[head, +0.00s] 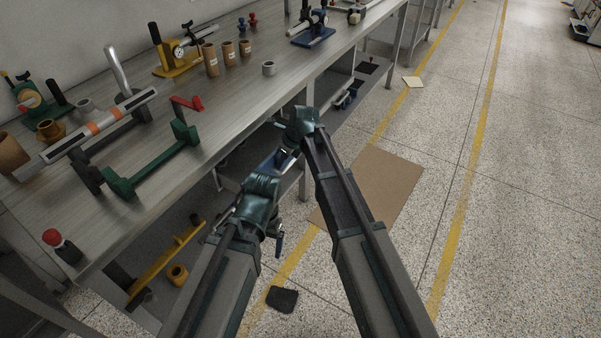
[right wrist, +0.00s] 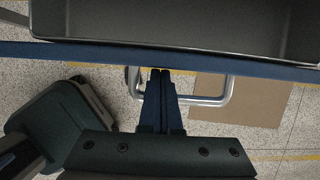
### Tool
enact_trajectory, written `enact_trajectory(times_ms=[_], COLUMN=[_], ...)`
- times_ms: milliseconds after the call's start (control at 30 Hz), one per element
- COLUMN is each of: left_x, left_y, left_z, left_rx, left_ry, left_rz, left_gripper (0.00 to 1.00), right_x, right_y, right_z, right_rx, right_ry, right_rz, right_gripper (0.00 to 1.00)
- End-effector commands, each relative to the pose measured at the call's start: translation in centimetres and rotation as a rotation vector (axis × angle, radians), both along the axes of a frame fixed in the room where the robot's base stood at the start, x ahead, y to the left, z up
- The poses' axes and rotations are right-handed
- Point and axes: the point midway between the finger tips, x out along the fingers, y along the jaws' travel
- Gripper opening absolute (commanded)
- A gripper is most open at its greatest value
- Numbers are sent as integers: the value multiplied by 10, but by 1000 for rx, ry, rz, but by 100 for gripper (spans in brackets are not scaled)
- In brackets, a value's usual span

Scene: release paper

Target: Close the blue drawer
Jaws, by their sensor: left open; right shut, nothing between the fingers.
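The blue drawer shows in the right wrist view as a blue front edge (right wrist: 100,54) with a grey, empty-looking inside behind it. It stands open, and a silver bar handle (right wrist: 226,95) sticks out from its front. My right gripper (right wrist: 162,72) is shut and empty, its fingertips at the drawer front between the handle's ends; I cannot tell whether they touch it. In the head view a small part of the drawer (head: 267,162) shows under the bench, mostly hidden by my arms. My left gripper (head: 279,238) is open, lower and nearer than the drawer, apart from it.
The workbench (head: 235,105) carries a green frame (head: 160,168), brown cylinders (head: 211,60) and other tools. A yellow bar (head: 165,262) lies on a lower shelf. A brown sheet (head: 385,185) lies on the floor below the drawer.

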Motion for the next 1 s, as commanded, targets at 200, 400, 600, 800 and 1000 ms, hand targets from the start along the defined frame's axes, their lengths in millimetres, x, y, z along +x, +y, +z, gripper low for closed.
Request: enact_trajectory(times_ms=[200, 400, 600, 800, 1000], left_x=[0, 0, 0, 0, 0], left_y=[0, 0, 0, 0, 0], left_z=[0, 0, 0, 0, 0], left_rx=[0, 0, 0, 0, 0], left_ry=[0, 0, 0, 0, 0], left_rz=[0, 0, 0, 0, 0], left_gripper=[92, 92, 92, 92, 92], right_x=[35, 53, 62, 65, 66], right_y=[44, 70, 85, 89, 90], right_z=[0, 0, 0, 0, 0], right_rx=[0, 0, 0, 1, 3], right_ry=[-1, -2, -1, -2, -3], right_rz=[2, 1, 0, 0, 0], right_gripper=[0, 0, 0, 0, 0])
